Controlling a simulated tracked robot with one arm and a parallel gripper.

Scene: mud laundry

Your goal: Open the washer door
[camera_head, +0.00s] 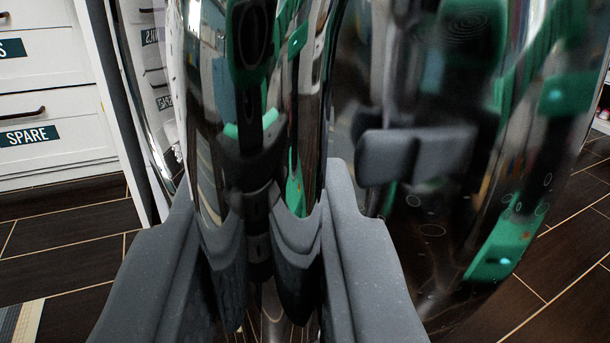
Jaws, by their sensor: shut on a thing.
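The washer door (345,60) fills the middle and right of the view, very close. It has a shiny chrome rim and a dark, glossy, curved face that mirrors green and grey parts of my own body. My gripper (262,225) has its two grey fingers on either side of the chrome edge and is shut on it. Whether this edge is a handle or the rim itself I cannot tell. The washer's body and the hinge are not clearly in view, so how far the door stands from the opening cannot be told.
White drawers (60,105) with dark handles and green labels, one reading SPARE, stand at the left. The dark tiled floor (65,240) shows at the left and right. A striped mat (20,322) lies at the lower left.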

